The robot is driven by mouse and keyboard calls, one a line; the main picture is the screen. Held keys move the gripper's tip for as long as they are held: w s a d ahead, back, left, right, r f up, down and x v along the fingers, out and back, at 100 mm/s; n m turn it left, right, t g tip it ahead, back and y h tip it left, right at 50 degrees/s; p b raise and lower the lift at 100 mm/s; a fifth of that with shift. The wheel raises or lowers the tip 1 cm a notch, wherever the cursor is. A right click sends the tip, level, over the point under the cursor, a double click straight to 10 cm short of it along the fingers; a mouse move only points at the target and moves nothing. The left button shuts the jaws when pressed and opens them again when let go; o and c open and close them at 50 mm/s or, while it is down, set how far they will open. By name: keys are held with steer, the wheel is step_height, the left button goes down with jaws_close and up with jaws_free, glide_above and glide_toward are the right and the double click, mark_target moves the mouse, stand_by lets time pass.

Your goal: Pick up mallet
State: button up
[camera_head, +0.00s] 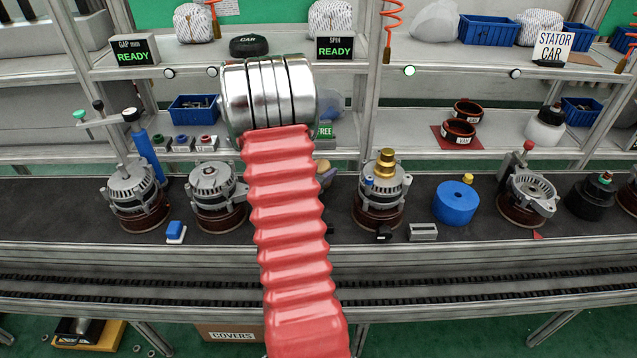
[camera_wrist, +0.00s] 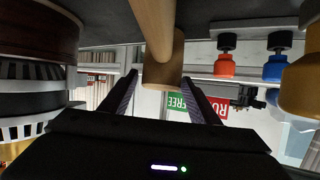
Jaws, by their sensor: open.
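The mallet shows in the wrist view as a pale wooden handle (camera_wrist: 152,26) with a tan cylindrical head (camera_wrist: 164,62). My gripper (camera_wrist: 160,78) is open, its two dark fingers spread on either side of the head's line. The head shows beyond and between the fingertips; I cannot tell whether they touch it. In the head view my silver-and-red arm hides the gripper and most of that spot. A small tan piece (camera_head: 326,175) shows at the arm's right edge, perhaps part of the mallet.
Alternators stand on the dark bench, one left of my arm (camera_head: 211,190) and one right (camera_head: 381,195). A blue cylinder (camera_head: 455,203) stands farther right. In the wrist view, a large ribbed alternator (camera_wrist: 35,85) is close at left, and red (camera_wrist: 226,62) and blue (camera_wrist: 276,66) knobs are at right.

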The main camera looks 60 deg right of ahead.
steer(key=shift+x, duration=2.55)
jaws_close()
steer(key=shift+r, duration=0.1)
step_height(320, 180, up, 10)
stand_by(0.3)
